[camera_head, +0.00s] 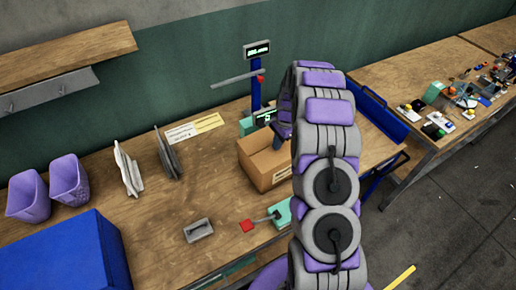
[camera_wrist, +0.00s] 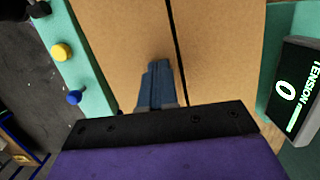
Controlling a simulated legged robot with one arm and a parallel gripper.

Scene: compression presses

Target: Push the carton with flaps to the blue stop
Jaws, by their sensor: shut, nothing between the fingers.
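The open cardboard carton (camera_head: 265,165) stands on the wooden bench in the head view, with a label on its near side. My arm hides its right part. In the wrist view, two tan cardboard-coloured panels (camera_wrist: 215,50) with a dark gap between them fill the middle. My gripper (camera_wrist: 158,70) is shut and empty, its blue-grey fingers in front of these panels; contact cannot be told. In the head view my arm largely hides the gripper, close to the carton. An upright blue plate (camera_head: 386,116) at the right of the bench looks like the blue stop.
A blue post with a display (camera_head: 257,52) rises behind the carton. A red-ended lever (camera_head: 247,226) and a grey block (camera_head: 199,230) are in front. Purple bins (camera_head: 69,180) and a blue box (camera_head: 62,250) stand left. A tension display (camera_wrist: 296,88) is right in the wrist view.

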